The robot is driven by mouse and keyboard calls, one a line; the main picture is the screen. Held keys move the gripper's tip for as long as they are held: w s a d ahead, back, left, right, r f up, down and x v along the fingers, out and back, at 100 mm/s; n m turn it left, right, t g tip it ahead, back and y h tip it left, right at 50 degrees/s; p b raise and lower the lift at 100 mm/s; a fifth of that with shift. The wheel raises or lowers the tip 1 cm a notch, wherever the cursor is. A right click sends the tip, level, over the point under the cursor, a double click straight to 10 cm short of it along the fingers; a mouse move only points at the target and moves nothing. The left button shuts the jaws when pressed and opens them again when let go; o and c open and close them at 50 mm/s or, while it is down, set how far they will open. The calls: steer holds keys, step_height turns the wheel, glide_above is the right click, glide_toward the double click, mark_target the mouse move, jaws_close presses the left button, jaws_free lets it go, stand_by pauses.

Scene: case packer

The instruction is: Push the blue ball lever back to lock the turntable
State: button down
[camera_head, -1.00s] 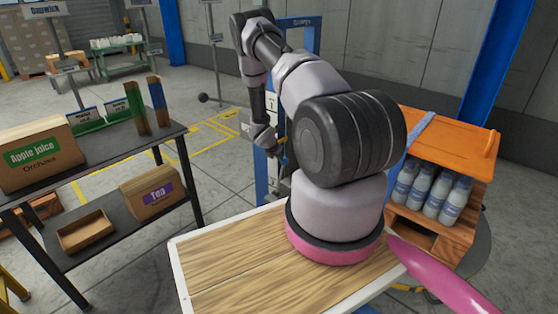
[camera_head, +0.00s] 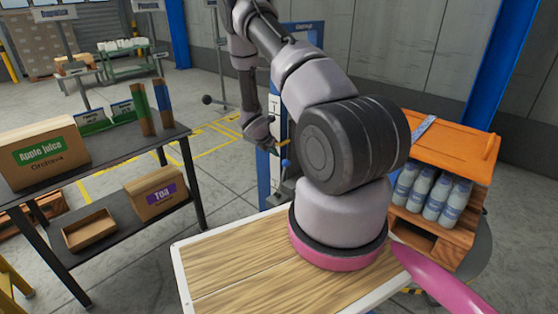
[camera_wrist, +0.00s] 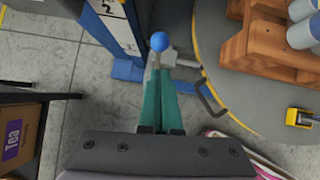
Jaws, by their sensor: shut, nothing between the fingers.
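The blue ball (camera_wrist: 159,41) tops a short grey lever beside the turntable (camera_wrist: 238,98) in the wrist view. In the head view the ball (camera_head: 285,162) is a small blue spot beyond my arm. My gripper (camera_wrist: 160,76) is shut and empty, its teal fingers pointing toward the ball and overlapping the lever's lower part in the picture. Whether they touch it I cannot tell. The turntable is a grey disc with a black handle on its rim; in the head view its edge (camera_head: 482,240) shows at the right, mostly hidden.
A wooden crate (camera_wrist: 262,48) with several bottles stands on the turntable. A yellow device (camera_wrist: 299,117) sits near its rim. A blue frame (camera_wrist: 118,40) stands left of the lever. A dark shelf (camera_head: 105,157) with boxes is at the left. Grey floor lies between.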

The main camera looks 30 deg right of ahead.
steer(key=shift+d+v, duration=0.25)
steer(key=shift+v, duration=1.5)
steer(key=shift+r, duration=0.2)
